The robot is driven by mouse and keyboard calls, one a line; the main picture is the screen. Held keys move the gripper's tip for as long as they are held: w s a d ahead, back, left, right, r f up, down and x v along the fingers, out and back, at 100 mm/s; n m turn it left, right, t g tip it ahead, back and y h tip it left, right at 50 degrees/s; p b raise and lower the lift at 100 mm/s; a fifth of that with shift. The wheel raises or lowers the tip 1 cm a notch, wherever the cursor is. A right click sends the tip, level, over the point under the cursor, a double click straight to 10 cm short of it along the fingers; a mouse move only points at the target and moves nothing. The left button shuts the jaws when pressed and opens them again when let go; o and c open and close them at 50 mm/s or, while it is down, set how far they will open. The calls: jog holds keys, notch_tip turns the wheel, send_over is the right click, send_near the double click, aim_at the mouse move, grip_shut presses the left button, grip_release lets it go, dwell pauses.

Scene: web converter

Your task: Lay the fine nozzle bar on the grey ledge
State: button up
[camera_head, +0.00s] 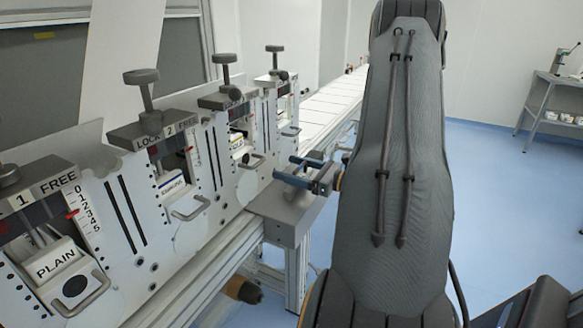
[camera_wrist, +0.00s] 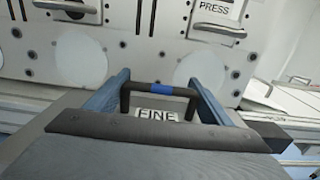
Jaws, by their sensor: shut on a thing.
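My gripper (camera_head: 303,172) has blue fingers and is at the grey ledge (camera_head: 272,212) on the front of the machine. In the wrist view my gripper (camera_wrist: 160,88) has one finger at each end of a dark bar with a blue band, the fine nozzle bar (camera_wrist: 140,88). A pale label reading FINE (camera_wrist: 156,115) shows just below the bar. The grey ledge (camera_wrist: 65,118) also shows in the wrist view, under and left of the fingers. I cannot tell whether the bar touches the ledge.
A row of white machine stations with handles and clamp knobs (camera_head: 142,76) stands left of the gripper. The near station has a PLAIN block (camera_head: 57,262). A PRESS plate (camera_wrist: 216,12) is ahead in the wrist view. A white conveyor (camera_head: 325,104) runs behind; blue floor is open to the right.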

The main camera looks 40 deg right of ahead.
jog(key=shift+f, duration=0.15)
jog(key=o, duration=1.4)
jog(key=shift+r, duration=0.25)
jog(key=b+v, duration=0.2)
jog(key=v, duration=1)
jog(key=shift+f, duration=0.1)
jog(key=shift+s, duration=0.1)
